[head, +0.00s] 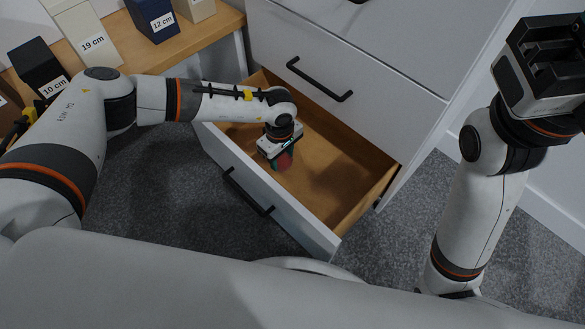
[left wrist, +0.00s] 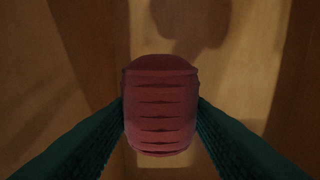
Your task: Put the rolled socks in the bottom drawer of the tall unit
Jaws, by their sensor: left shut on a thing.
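The tall unit (head: 390,75) is white, and its bottom drawer (head: 335,185) is pulled open, with a bare wooden floor. My left gripper (head: 284,160) points down inside the open drawer. It is shut on the rolled socks (left wrist: 160,105), a dark red ribbed bundle between the two green fingers in the left wrist view. In the head view only a small red part of the socks (head: 285,164) shows below the gripper. I cannot tell whether the socks touch the drawer floor. My right gripper (head: 540,60) is raised at the upper right, away from the drawer; its jaw state is unclear.
The closed drawer (head: 330,70) above has a black handle. The open drawer's front (head: 265,195) faces me. A wooden shelf (head: 110,50) at the upper left holds several labelled boxes. Grey carpet (head: 160,210) surrounds the unit.

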